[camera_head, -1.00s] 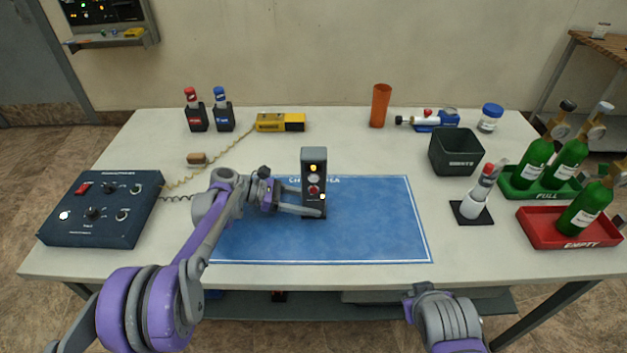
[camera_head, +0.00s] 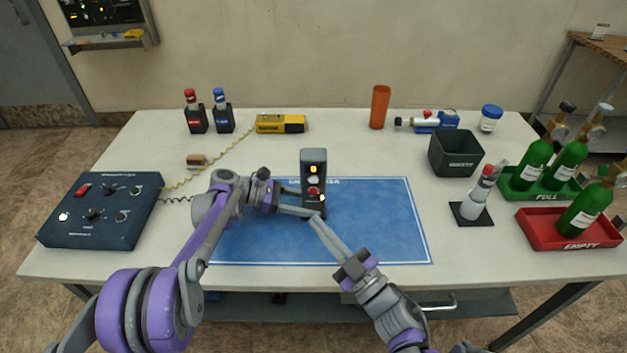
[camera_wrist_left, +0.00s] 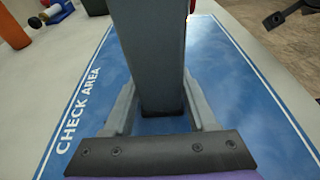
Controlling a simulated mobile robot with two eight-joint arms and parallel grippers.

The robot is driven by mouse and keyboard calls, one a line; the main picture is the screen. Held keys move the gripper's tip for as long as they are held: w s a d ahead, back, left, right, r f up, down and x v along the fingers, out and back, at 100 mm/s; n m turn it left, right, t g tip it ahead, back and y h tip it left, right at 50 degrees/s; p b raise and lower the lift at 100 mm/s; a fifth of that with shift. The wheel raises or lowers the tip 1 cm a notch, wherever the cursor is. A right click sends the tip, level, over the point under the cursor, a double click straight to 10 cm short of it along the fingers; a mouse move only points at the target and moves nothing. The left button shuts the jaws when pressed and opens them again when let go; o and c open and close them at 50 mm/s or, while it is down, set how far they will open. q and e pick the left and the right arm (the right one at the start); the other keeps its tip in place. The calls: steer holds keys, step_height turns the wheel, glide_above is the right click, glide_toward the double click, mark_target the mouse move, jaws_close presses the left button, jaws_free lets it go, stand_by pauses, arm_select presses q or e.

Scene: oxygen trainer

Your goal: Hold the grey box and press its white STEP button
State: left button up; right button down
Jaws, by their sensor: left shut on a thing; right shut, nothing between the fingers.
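The grey box (camera_head: 314,159) stands upright on the blue check-area mat (camera_head: 380,230). Its front has a small lit display, a white button (camera_head: 313,180), a red button (camera_head: 313,190) and a small lit spot lower right. My left gripper (camera_head: 305,208) is shut on the lower part of the box, a finger across its front. The left wrist view shows the box (camera_wrist_left: 155,50) between both fingers (camera_wrist_left: 160,115). My right gripper (camera_head: 318,218) is shut and empty, its fingertips close to the box's lower front; whether they touch it, I cannot tell.
A dark blue control panel (camera_head: 100,210) stands at the left. A dark bin (camera_head: 455,152), a white cylinder on a black base (camera_head: 478,195), and green and red bottle trays (camera_head: 530,232) stand at the right. The mat's right part is clear.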

mark_target(313, 180)
steer(key=shift+s+a+n+g+y, duration=0.3)
steer(key=shift+w, duration=4.45)
steer(key=shift+w, duration=0.1)
steer(key=shift+w, duration=0.3)
steer(key=shift+w, duration=0.4)
steer(key=shift+s, duration=0.8)
